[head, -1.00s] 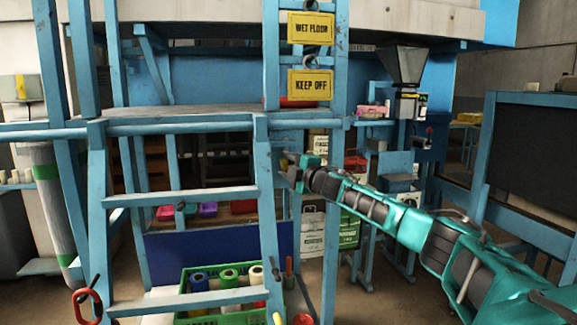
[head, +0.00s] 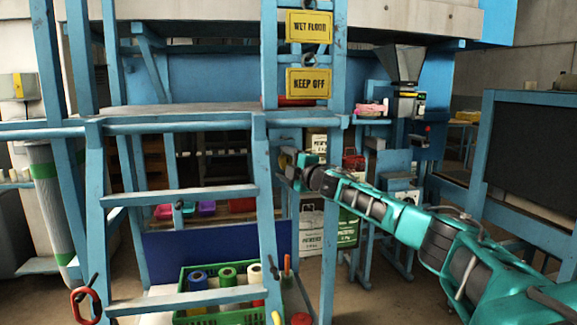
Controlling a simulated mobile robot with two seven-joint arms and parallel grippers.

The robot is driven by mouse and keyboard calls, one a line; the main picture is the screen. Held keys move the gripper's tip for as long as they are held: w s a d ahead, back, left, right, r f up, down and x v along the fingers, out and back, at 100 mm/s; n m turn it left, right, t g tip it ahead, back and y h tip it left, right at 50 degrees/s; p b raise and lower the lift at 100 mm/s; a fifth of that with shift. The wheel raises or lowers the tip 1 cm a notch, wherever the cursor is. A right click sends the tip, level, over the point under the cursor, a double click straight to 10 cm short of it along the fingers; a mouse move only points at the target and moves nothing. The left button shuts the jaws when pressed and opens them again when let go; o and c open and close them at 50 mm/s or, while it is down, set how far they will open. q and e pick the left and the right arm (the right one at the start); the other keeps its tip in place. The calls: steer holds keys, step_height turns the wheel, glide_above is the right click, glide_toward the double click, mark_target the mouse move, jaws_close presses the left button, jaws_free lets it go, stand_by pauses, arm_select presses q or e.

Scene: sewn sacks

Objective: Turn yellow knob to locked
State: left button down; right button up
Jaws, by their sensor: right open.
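A small yellow piece (head: 276,318) shows at the bottom edge of the head view, left of a round red knob (head: 301,319). It may be the yellow knob; it is cut off by the frame, and I cannot read its position. My right gripper (head: 285,160) is well above it, beside the right post of the blue ladder. It is open, with dark fingers pointing left and nothing seen between them. The fingertips are small and partly lost against the dark background. My left gripper is out of view.
The blue ladder (head: 182,194) and platform frame stand close in front. A green crate (head: 240,317) with colored rolls sits low behind the rungs. An orange upright handle (head: 287,263) stands beside it. Yellow signs (head: 308,83) hang above. White sacks (head: 311,232) stand behind my right arm.

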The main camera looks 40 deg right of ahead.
steer(key=shift+s, duration=0.15)
steer(key=s+a+b, duration=0.1)
steer(key=s+b, duration=0.8)
steer(key=s, duration=0.3)
steer(key=shift+s+a+f, duration=0.25)
steer(key=shift+f, duration=0.1)
